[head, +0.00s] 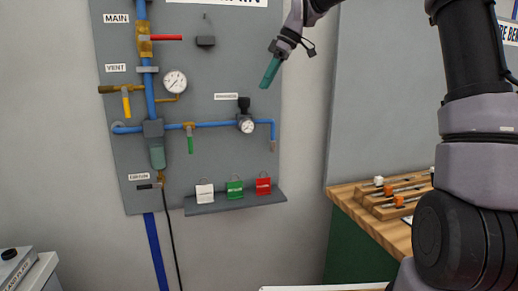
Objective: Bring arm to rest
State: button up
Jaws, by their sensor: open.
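My gripper (270,72) hangs at the top middle of the head view, in front of the grey wall panel (220,80). Its teal fingers point down and left and appear edge-on, one behind the other. Nothing shows between or below them. My arm (478,150) rises at the right, leaves the top of the picture and comes back in at the wrist. The gripper looks clear of the panel's gauges and valves, though its depth from the panel is hard to judge.
The panel carries blue pipes, a red-handled valve (165,37), yellow (126,103) and green (190,143) handles, and a gauge (175,82). White, green and red tags stand on a shelf (240,202). A wooden bench (345,196) with a tool rack (398,197) is at the right.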

jog(key=s+d+f+m+t+h, duration=0.1)
jog(key=s+d+m+t, duration=0.2)
jog(key=s+d+m, duration=0.6)
jog(key=s+d+f+m+t+h, duration=0.2)
jog(key=s+d+m, duration=0.8)
jog(key=s, duration=1)
jog(key=d+t, duration=0.1)
jog(key=d, duration=0.2)
jog(key=shift+f+t, duration=0.3)
jog(key=shift+t, duration=0.1)
